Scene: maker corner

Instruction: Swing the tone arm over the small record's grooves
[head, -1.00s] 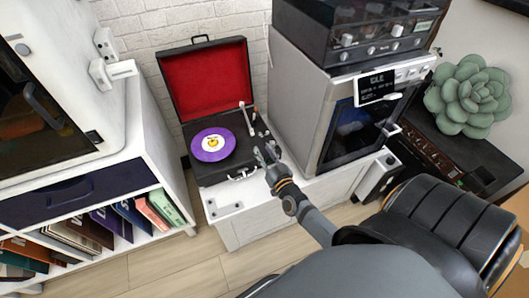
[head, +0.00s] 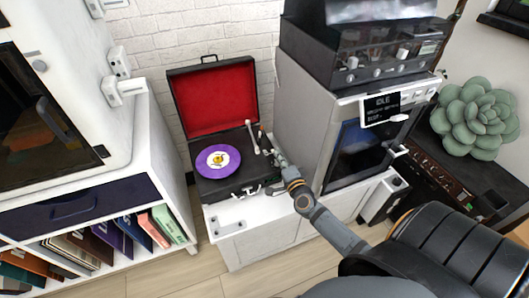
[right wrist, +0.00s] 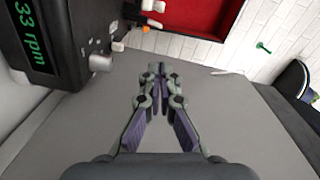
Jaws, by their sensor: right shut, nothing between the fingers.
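The small purple record (head: 217,161) with a white and yellow label lies on the black suitcase record player (head: 240,180), whose red-lined lid stands open. The pale tone arm (head: 251,136) lies along the right of the deck, beside the record and not over its grooves. My right gripper (head: 272,155) is at the deck's right edge, close to the tone arm's front end; I cannot tell whether they touch. In the right wrist view its fingers (right wrist: 158,74) are together and empty. The record is not visible there. My left gripper is not in view.
A grey machine with an IDLE display (head: 380,107) stands close on the right. A white shelf with books (head: 120,230) is on the left. A 33 rpm panel (right wrist: 33,40) shows in the right wrist view.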

